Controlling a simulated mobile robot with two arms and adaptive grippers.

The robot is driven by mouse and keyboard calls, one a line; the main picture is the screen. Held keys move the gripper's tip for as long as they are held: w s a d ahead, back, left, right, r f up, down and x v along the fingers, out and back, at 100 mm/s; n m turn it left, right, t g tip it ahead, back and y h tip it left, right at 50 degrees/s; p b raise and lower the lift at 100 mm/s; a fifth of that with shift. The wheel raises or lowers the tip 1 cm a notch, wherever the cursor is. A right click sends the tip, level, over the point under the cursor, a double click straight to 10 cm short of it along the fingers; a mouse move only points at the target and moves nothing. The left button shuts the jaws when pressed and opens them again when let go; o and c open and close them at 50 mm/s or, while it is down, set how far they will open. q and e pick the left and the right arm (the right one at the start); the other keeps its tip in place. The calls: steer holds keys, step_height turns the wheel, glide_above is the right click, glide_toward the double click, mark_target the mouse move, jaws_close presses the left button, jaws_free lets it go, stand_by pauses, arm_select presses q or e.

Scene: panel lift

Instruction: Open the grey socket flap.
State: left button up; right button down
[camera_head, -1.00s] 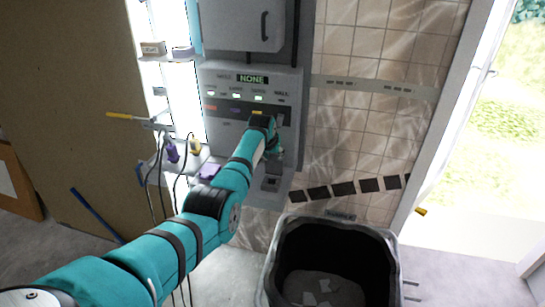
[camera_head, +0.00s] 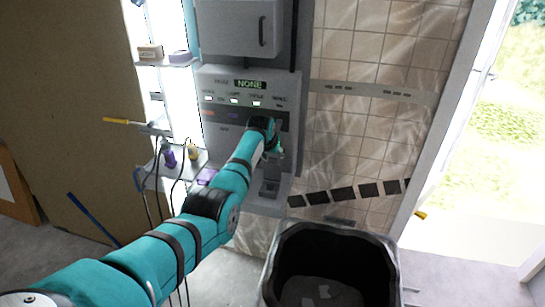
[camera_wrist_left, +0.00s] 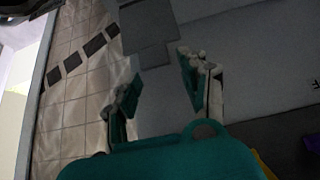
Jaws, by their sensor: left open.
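The grey socket flap (camera_head: 271,185) appears to be the small grey piece low on the grey panel, just below my left gripper (camera_head: 275,155). In the left wrist view a grey plate (camera_wrist_left: 148,22) with a smaller block (camera_wrist_left: 153,55) under it lies beyond the fingertips. I cannot tell whether the flap is raised. My left gripper (camera_wrist_left: 160,92) is open, its two fingers apart with nothing between them. I cannot tell whether a finger touches the flap. My wrist hides part of the panel. My right gripper is not in view.
The grey panel (camera_head: 210,82) carries a display reading NONE (camera_head: 250,84) and several lights. A grey cabinet (camera_head: 240,27) hangs above. A black bin (camera_head: 280,255) stands below at right. A shelf with cables and a purple bottle (camera_head: 169,158) is at left. Tiled wall is clear at right.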

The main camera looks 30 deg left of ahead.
arm_select(q)
steer(key=shift+o, duration=0.5)
steer(key=shift+f, duration=0.4)
steer(key=shift+s+d, duration=0.1)
steer(key=v, duration=1.2)
